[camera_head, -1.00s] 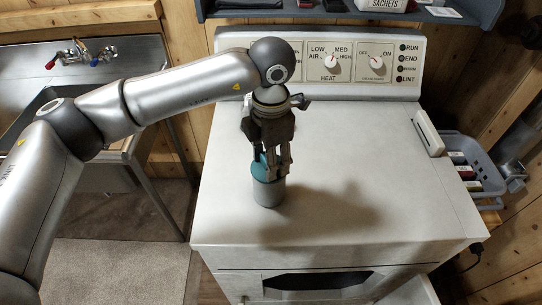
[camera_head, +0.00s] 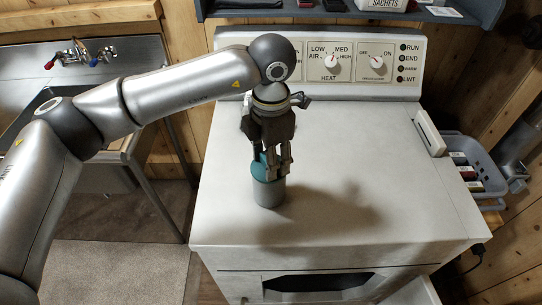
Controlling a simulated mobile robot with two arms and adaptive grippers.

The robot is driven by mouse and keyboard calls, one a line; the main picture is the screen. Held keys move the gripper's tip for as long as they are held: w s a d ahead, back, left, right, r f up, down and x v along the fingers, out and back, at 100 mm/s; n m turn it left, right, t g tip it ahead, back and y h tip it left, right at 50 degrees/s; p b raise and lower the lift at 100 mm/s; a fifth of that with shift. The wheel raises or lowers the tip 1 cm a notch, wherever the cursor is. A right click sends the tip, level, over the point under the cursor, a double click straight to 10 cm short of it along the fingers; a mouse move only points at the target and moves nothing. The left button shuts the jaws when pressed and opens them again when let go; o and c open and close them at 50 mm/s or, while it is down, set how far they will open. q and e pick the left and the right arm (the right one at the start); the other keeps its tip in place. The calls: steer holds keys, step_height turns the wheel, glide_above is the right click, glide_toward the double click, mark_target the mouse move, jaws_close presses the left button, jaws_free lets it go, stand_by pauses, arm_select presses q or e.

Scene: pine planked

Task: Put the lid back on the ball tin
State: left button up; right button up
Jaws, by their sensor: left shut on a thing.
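The ball tin (camera_head: 269,192) is a grey cylinder standing upright on the white dryer top, left of its middle. A teal lid (camera_head: 258,170) is at the top of the tin, partly hidden by the fingers. My left gripper (camera_head: 272,168) points straight down over the tin and is shut on the lid. The lid looks to be at the tin's rim, but I cannot tell whether it is fully seated. The inside of the tin is hidden. My right gripper is not in view.
The dryer top (camera_head: 380,190) is clear around the tin. The control panel (camera_head: 330,62) stands behind, under a shelf (camera_head: 450,10). A grey basket (camera_head: 470,165) hangs at the right. A metal sink (camera_head: 60,100) is at the left.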

arm_select(q)
steer(key=b, duration=0.2)
steer(key=shift+f+b, duration=0.2)
steer(key=shift+b, duration=0.1)
stand_by(2.2)
steer(key=o, duration=0.9)
steer(key=shift+o, duration=0.2)
steer(key=o, duration=0.5)
steer(key=shift+c, duration=0.2)
steer(key=shift+r, duration=0.15)
steer(key=shift+r+p, duration=1.4)
steer(key=shift+r, duration=2.05)
